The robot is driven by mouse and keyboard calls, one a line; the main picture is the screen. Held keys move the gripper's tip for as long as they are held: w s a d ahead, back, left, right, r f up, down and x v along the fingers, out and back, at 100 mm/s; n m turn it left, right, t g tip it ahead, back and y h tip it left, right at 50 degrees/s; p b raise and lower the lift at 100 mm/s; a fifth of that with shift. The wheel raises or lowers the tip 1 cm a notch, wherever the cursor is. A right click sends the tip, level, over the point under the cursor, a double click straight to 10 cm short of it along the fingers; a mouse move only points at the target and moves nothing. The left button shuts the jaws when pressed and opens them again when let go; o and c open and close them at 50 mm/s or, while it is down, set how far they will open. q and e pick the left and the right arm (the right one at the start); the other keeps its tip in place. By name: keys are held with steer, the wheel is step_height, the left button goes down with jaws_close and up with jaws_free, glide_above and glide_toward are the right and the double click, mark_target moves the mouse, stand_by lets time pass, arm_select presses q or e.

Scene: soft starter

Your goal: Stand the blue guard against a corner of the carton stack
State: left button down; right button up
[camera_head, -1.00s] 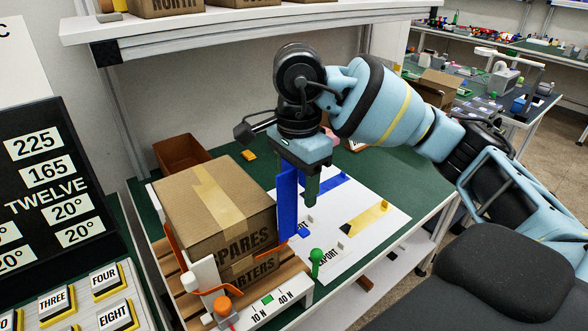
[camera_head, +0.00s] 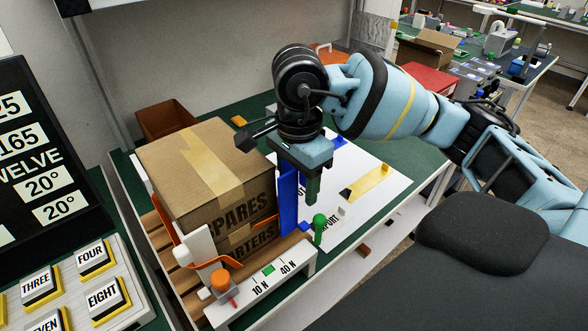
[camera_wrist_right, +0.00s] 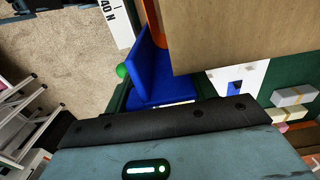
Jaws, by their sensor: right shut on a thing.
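The blue guard (camera_head: 288,198) is a tall L-shaped strip, held upright close beside the right-hand corner of the carton stack (camera_head: 185,185). My right gripper (camera_head: 300,180) is shut on it near its upper part. In the right wrist view the guard (camera_wrist_right: 158,78) shows its folded shape next to the large brown carton face (camera_wrist_right: 245,30). I cannot tell whether guard and carton touch. The stack is two brown cartons with tape, on a wooden pallet (camera_head: 172,258). My left gripper is not in view.
A green knob (camera_head: 319,222) stands just right of the guard. A force gauge strip marked 10 N and 40 N (camera_head: 268,280), an orange knob (camera_head: 221,279) and orange strap (camera_head: 172,228) sit in front of the stack. A white sheet (camera_head: 350,170) lies on the green table to the right.

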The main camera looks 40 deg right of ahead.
mark_target(283, 164)
steer(key=shift+w+a+f+b, duration=0.2)
steer(key=shift+a+f, duration=0.05)
steer(key=shift+f, duration=0.3)
steer(key=shift+w+a+f+b, duration=0.2)
steer(key=shift+w+f+b, duration=0.05)
steer(key=shift+f, duration=0.25)
steer(key=shift+w+a+f+b, duration=0.2)
steer(key=shift+a+f, duration=0.05)
steer(key=shift+f, duration=0.3)
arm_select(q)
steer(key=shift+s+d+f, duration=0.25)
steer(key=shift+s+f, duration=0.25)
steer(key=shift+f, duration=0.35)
arm_select(e)
steer(key=shift+f, duration=0.1)
steer(key=shift+a+f, duration=0.1)
steer(key=shift+a, duration=0.05)
steer(key=o, duration=0.7)
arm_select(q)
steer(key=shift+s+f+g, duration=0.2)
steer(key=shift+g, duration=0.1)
arm_select(e)
steer(key=o, duration=0.3)
steer(key=shift+f, duration=0.1)
steer(key=shift+o, duration=0.2)
